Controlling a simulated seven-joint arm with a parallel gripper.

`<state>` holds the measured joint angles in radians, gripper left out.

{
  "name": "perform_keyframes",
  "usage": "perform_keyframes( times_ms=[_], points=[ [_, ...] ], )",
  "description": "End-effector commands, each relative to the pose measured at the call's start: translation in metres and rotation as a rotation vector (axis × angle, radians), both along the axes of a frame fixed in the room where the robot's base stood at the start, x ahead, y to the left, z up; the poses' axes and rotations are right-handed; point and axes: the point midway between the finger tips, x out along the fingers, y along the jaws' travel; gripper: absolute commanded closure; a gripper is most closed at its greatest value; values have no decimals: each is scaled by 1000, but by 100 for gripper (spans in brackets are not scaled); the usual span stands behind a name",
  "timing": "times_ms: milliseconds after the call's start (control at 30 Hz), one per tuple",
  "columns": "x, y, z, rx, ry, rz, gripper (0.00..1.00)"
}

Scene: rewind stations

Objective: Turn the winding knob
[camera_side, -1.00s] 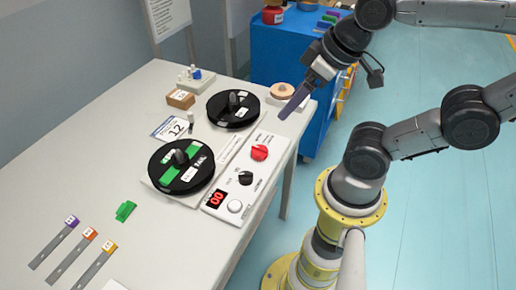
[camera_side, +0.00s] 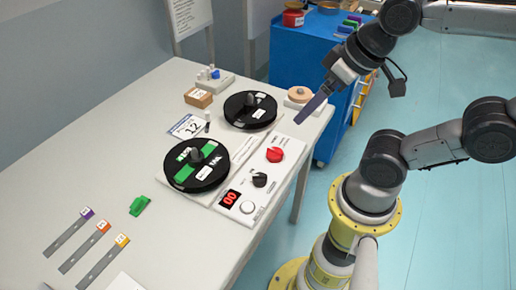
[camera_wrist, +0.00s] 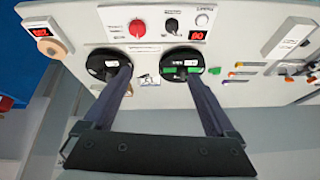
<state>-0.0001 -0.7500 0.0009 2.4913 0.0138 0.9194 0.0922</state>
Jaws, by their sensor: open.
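The control strip (camera_side: 228,213) on the table carries a red knob (camera_side: 275,154), a black knob (camera_side: 259,180), a white round button (camera_side: 247,207) and a red display (camera_side: 230,198) reading 00. I cannot read which knob is labelled for winding. In the wrist view the red knob (camera_wrist: 137,28) and black knob (camera_wrist: 172,26) show beyond the fingers. My gripper (camera_wrist: 158,76) is open and empty. In the side view my gripper (camera_side: 302,117) hangs in the air near the strip's far end, apart from both knobs.
A tan disc on a white base (camera_side: 299,94) stands near the gripper. A number card (camera_side: 186,127), small box (camera_side: 199,98) and green clip (camera_side: 139,205) lie further left.

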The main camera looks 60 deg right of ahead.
Motion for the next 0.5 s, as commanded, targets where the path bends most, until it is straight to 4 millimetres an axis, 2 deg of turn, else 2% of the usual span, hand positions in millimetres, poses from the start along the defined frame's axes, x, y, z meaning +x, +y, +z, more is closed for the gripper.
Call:
perform_keyframes(
  times_ms=[100, 267, 367, 500],
  points=[
    [13, 7, 13, 122, 43, -159, 9],
    [51, 0, 9, 300, 212, -502, 9],
    [79, -17, -6, 405, 335, -742, 9],
    [110, -57, -43, 539, 506, -1065, 9]
  ],
)
